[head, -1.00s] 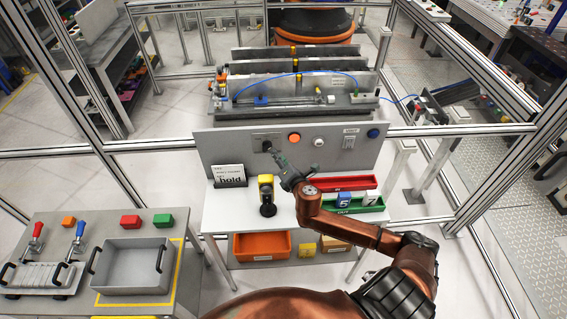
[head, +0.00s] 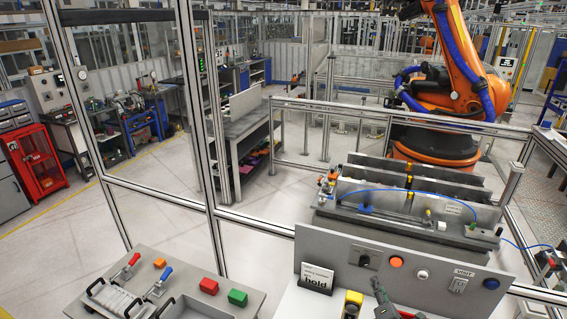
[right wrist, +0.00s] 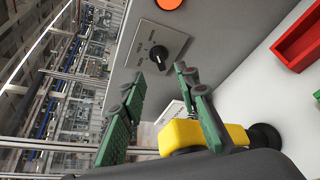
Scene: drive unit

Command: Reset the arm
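The grey control panel (head: 420,270) carries a black rotary knob (head: 369,259), an orange button (head: 396,262), a white button (head: 421,274) and a blue button (head: 491,284). The knob on its grey plate also shows in the right wrist view (right wrist: 159,54). My right gripper (head: 378,283) is just below the knob in the head view. In the right wrist view its green fingers (right wrist: 159,75) are apart and empty, with the knob beyond the gap. A large orange robot arm (head: 460,75) stands behind the panel. My left gripper is out of view.
A yellow-and-black device (head: 352,304) stands close by my right gripper, with a "hold" sign (head: 317,278) to its left. A red bin (right wrist: 297,38) lies right in the wrist view. A side bench (head: 150,290) has red and green blocks. Frame posts surround the cell.

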